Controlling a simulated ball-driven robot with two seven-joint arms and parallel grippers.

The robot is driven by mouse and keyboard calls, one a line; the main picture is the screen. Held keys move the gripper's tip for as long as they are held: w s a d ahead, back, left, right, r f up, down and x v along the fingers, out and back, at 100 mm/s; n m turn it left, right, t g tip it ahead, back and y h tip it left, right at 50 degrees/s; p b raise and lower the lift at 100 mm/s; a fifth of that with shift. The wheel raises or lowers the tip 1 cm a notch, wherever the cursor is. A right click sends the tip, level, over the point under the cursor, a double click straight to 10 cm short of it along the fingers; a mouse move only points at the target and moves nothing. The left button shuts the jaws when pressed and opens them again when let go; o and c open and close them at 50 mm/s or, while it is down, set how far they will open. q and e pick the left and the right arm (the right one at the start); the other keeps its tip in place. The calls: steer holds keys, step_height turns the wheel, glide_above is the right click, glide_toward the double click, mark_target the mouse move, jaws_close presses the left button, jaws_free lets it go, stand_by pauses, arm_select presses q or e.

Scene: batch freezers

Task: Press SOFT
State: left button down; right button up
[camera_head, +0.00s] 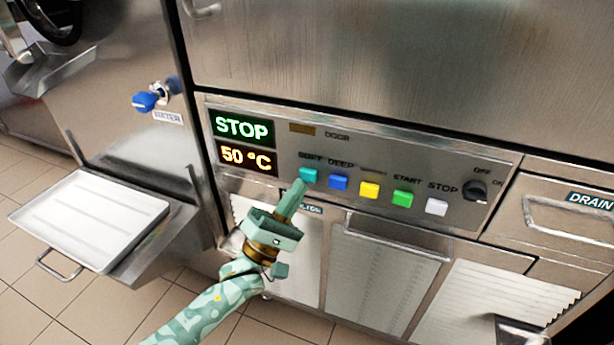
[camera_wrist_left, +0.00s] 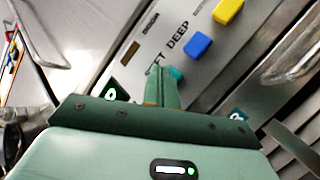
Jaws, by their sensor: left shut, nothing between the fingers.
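The teal button under the label SOFT (camera_head: 308,174) is at the left end of a row on the steel control panel (camera_head: 330,150). My left gripper (camera_head: 299,186) is shut and empty, with its fingertips at the lower left edge of this button in the head view. In the left wrist view the shut fingers (camera_wrist_left: 164,72) partly cover the teal button (camera_wrist_left: 177,74). I cannot tell whether the tips touch it. The display (camera_head: 243,128) reads STOP, and the one below it (camera_head: 247,158) reads 50 °C. My right gripper is not in view.
Right of SOFT are a blue DEEP button (camera_head: 339,182), a yellow button (camera_head: 369,190), a green START button (camera_head: 403,198), a white STOP button (camera_head: 437,206) and a black knob (camera_head: 475,190). A metal tray (camera_head: 90,215) juts out at left, below a blue tap (camera_head: 145,101).

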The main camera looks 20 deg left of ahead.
arm_select(q)
steer(key=shift+w, duration=0.15)
stand_by(0.5)
steer(key=shift+w, duration=0.25)
steer(key=shift+w, duration=0.5)
stand_by(0.6)
steer(key=shift+s+r, duration=0.1)
steer(key=shift+s, duration=0.05)
steer(key=shift+s+p, duration=0.35)
steer(key=shift+s, duration=0.45)
